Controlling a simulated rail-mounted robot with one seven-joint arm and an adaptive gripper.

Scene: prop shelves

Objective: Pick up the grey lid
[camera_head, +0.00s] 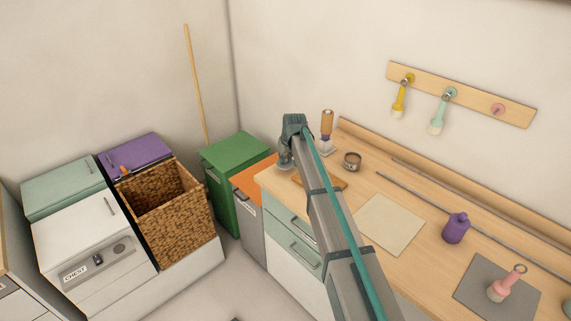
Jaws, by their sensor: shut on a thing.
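My gripper (286,160) is at the far left end of the wooden worktop, pointing down in front of my arm's end. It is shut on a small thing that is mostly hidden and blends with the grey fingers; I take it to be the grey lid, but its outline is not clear. The gripper is close above or beside a brown wooden board (338,183), partly hidden by my arm. A small dark round pot (352,163) with an open top stands to the right of the gripper, apart from it.
A wooden-handled tool (326,124) stands behind the gripper. A beige mat (390,225), a purple bottle (456,228) and a pink-handled brush (502,288) on a grey mat (470,296) lie rightward. A green bin (236,150) and a wicker basket (165,215) stand left.

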